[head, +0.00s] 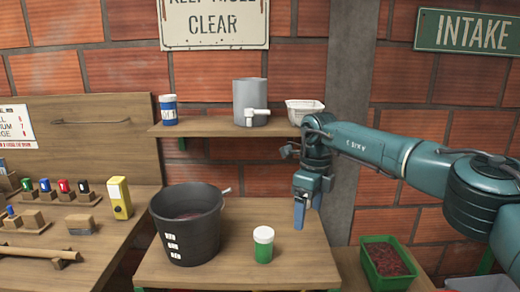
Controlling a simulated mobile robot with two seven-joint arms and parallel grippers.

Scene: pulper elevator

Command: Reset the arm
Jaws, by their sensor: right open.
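My right arm (385,150) comes in from the right, teal with dark joints. Its wrist is bent down, and the right gripper (299,214) points downward with blue fingers over the right part of the table. I see nothing held between the fingers. The gripper is to the right of a green jar with a white lid (263,244) and apart from it. My left gripper is not in view.
A black bucket (187,238) stands on the table (225,271). A shelf (230,128) behind holds a blue jar (168,109), a grey tapped container (250,98) and a white tub (303,109). A green crate (388,262) is at right; a workbench (100,240) at left.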

